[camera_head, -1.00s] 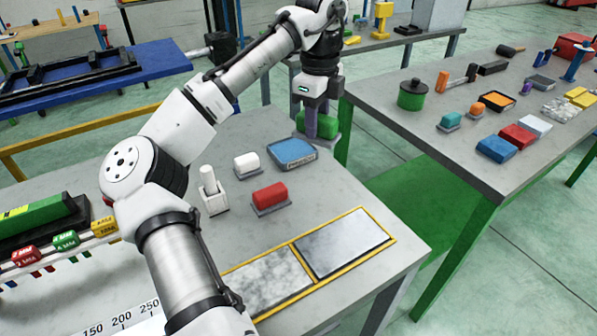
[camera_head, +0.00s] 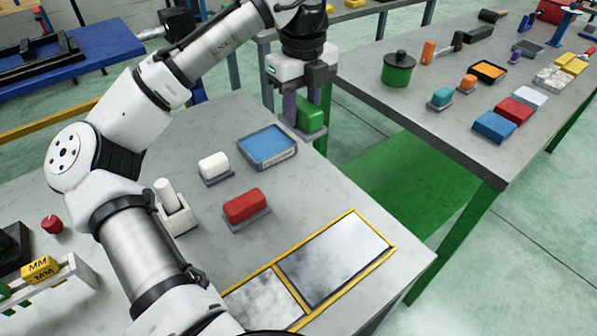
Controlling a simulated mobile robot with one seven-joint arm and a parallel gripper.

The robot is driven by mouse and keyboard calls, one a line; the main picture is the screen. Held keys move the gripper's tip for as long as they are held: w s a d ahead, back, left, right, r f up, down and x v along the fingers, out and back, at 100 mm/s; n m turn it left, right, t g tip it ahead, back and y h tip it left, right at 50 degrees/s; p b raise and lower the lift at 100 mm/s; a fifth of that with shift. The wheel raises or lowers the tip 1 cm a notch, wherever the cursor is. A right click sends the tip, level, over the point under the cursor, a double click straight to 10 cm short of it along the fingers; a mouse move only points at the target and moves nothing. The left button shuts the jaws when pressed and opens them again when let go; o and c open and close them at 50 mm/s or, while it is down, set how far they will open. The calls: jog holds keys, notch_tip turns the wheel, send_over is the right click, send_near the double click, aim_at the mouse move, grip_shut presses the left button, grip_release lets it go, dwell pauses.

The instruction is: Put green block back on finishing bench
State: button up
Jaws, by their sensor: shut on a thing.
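A green block (camera_head: 311,116) on a grey base is in my gripper (camera_head: 301,108), whose purple fingers are shut on it. The block is at the back right corner of the near grey bench (camera_head: 345,185). I cannot tell whether its base touches the bench top. One finger hides part of the block. A second grey bench (camera_head: 440,140) with green legs stands to the right, apart from the block. Neither bench carries a readable name.
The near bench holds a red block (camera_head: 244,205), a white block (camera_head: 213,166), a blue-topped tray (camera_head: 267,147) and a yellow-framed pair of plates (camera_head: 335,258). The right bench holds a green pot (camera_head: 398,70) and several coloured blocks. A floor gap separates the benches.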

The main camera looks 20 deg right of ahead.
aim_at(302, 125)
notch_tip(302, 125, down, 16)
jog(key=shift+f+p, duration=0.1)
jog(key=shift+p, duration=0.7)
jog(key=o, duration=0.9)
jog(key=shift+f, duration=0.1)
jog(key=shift+o, duration=0.2)
notch_tip(302, 125, up, 12)
jog(key=shift+r+b, duration=0.2)
jog(key=shift+b, duration=0.8)
